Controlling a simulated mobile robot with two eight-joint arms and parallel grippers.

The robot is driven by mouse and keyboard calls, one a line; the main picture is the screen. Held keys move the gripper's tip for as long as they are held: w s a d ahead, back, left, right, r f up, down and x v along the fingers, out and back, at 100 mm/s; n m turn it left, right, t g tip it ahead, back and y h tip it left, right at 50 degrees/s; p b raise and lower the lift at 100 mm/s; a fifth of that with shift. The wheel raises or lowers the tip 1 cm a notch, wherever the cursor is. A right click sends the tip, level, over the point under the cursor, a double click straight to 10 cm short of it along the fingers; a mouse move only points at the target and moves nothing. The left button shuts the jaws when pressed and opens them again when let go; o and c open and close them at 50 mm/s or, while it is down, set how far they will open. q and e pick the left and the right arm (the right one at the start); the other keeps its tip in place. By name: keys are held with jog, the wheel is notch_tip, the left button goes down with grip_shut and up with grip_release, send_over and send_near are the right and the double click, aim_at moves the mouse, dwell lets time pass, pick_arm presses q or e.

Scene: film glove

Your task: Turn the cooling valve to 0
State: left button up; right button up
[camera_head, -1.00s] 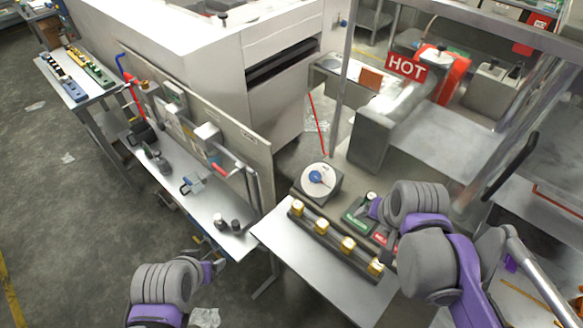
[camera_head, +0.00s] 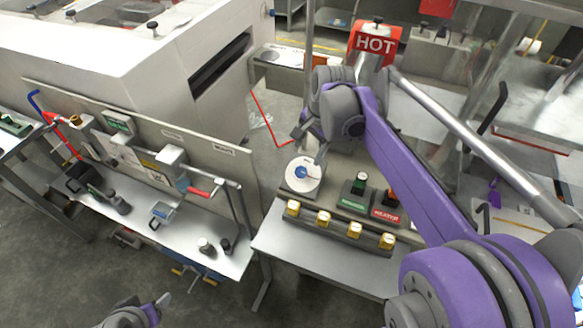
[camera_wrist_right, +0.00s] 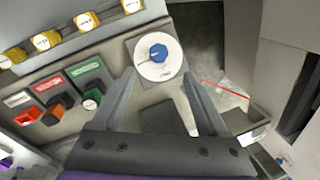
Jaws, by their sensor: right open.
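The valve is a blue knob (camera_head: 301,172) on a round white dial (camera_head: 303,184), set on a grey block at the back left of the control table. The knob (camera_wrist_right: 158,52) and dial (camera_wrist_right: 156,68) show face-on in the right wrist view. My right gripper (camera_head: 304,150) is over the dial's far side. In the right wrist view its two fingers (camera_wrist_right: 159,76) are spread and empty, pointing at the dial, with the knob beyond the gap between their tips. Contact cannot be made out. Part of my left arm's end (camera_head: 150,312) shows at the bottom edge; its jaws are unclear.
A row of several yellow-topped switches (camera_head: 323,218) runs along the table front. A red HOT sign (camera_head: 375,44) is behind. A panel bench (camera_head: 165,230) lies left.

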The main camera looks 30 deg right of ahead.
aim_at(301, 171)
jog(key=x, duration=1)
jog(key=shift+d+f, duration=0.1)
jog(key=shift+f, duration=0.1)
jog(key=shift+c, duration=0.2)
grip_shut()
